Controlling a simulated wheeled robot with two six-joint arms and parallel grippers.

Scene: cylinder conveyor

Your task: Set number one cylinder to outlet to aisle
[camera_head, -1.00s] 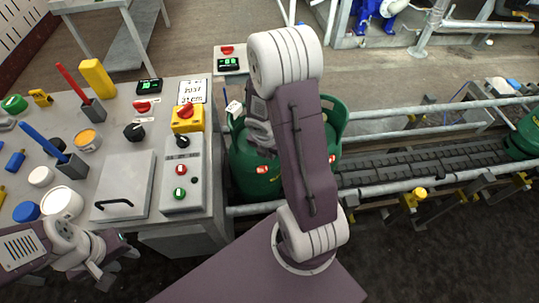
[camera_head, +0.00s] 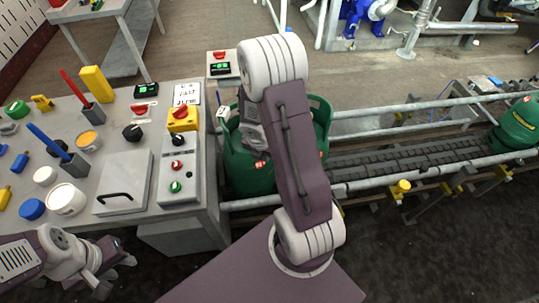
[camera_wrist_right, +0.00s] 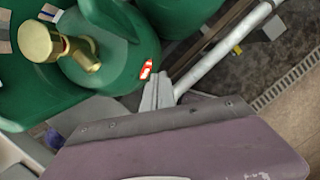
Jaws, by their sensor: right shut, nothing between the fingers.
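A green gas cylinder (camera_head: 243,172) stands at the near left end of the conveyor (camera_head: 400,164), beside the control table, partly hidden behind my right arm. In the right wrist view it shows its green shoulder (camera_wrist_right: 112,65), a brass valve (camera_wrist_right: 60,45) and a small red-and-white label. My right gripper (camera_wrist_right: 157,92) is shut and empty, its fingertips close to the cylinder's side by the label; I cannot tell if they touch. A second green cylinder (camera_head: 519,125) is at the far right of the conveyor. My left gripper (camera_head: 115,272) is open and empty, low at the left.
The grey control table (camera_head: 110,225) on the left holds knobs, a yellow-and-red switch (camera_head: 183,118), buttons, cups and markers. Metal rails (camera_head: 425,172) run along both sides of the conveyor. Blue pumps and pipes stand at the back. The belt between the two cylinders is clear.

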